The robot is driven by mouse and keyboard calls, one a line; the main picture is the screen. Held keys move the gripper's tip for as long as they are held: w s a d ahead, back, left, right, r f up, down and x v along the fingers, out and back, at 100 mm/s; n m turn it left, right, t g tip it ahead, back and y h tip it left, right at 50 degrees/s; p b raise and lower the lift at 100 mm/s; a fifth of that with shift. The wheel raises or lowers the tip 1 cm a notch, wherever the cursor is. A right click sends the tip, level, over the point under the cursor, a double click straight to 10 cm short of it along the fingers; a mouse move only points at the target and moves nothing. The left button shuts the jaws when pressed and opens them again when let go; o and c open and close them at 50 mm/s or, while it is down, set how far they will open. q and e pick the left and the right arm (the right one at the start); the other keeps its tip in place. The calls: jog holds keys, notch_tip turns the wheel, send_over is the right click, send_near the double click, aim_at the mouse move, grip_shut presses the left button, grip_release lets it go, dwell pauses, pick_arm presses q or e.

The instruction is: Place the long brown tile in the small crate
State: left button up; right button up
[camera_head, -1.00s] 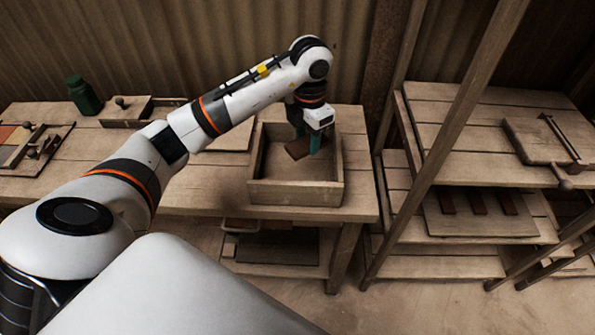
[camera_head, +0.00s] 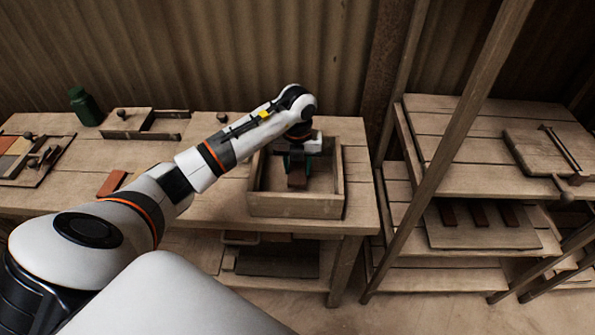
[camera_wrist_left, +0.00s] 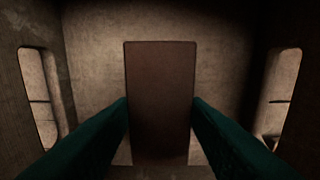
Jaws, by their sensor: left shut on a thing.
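The long brown tile (camera_wrist_left: 160,95) is held between the two green fingers of my left gripper (camera_wrist_left: 160,118), which is shut on it. In the head view the tile (camera_head: 297,180) shows below the left gripper (camera_head: 297,163), inside the walls of the small wooden crate (camera_head: 296,205). The crate stands on the workbench. In the left wrist view the crate's walls (camera_wrist_left: 85,75) surround the tile, with slot openings at left and right. I cannot tell whether the tile touches the crate's floor. My right gripper is not in view.
A reddish tile (camera_head: 112,183) lies on the bench (camera_head: 215,205) left of the crate, partly behind my arm. A wooden shelf (camera_head: 470,150) stands right, beyond a slanted post.

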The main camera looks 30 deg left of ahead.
aim_at(298, 170)
pick_arm(q)
notch_tip(298, 170, down, 3)
jog(key=shift+r, duration=0.2)
jog(key=shift+f, duration=0.15)
jog(key=shift+f, duration=0.1)
jog(key=o, duration=0.9)
jog(key=shift+o, duration=0.6)
jog(key=shift+r, duration=0.3)
notch_tip(298, 170, up, 12)
jog(key=b, duration=0.1)
jog(key=shift+f, duration=0.2)
